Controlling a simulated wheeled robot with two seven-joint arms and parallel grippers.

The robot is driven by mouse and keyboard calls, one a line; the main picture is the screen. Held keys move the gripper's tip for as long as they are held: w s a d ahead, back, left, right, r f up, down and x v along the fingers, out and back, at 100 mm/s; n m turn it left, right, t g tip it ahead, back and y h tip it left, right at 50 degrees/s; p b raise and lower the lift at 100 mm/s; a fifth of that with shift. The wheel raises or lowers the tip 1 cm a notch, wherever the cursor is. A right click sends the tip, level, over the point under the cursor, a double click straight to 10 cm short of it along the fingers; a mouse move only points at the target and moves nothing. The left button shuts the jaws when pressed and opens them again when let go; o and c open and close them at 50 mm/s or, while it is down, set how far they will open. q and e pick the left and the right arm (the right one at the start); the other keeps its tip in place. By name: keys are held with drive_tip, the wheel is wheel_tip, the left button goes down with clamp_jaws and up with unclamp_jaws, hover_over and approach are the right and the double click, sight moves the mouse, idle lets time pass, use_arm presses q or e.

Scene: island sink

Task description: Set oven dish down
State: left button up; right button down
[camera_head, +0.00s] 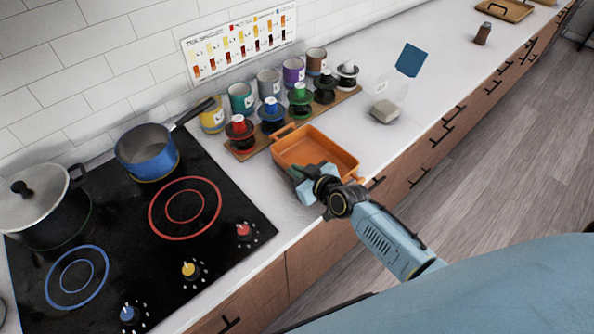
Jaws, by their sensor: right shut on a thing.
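The orange oven dish (330,148) is at the counter (236,172), to the right of the cooktop and in front of a wooden rack. I cannot tell whether its base touches the counter. My right gripper (306,182) is at the dish's near left side, shut on it. The far handle (282,131) shows at the back left. My left gripper is not in view.
A black cooktop (125,232) holds a blue saucepan (147,155) and a lidded pot (36,206). The wooden rack (246,150) holds several coloured shakers, with several cans behind.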

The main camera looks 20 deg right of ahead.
drive_tip(key=c, duration=2)
unclamp_jaws()
drive_tip(key=shift+f, duration=0.15)
drive_tip(key=o, duration=0.4)
drive_tip(key=shift+r, duration=0.3)
drive_tip(key=p+v, duration=0.1)
drive_tip(key=v, duration=1.1)
drive_tip(key=shift+f, duration=0.1)
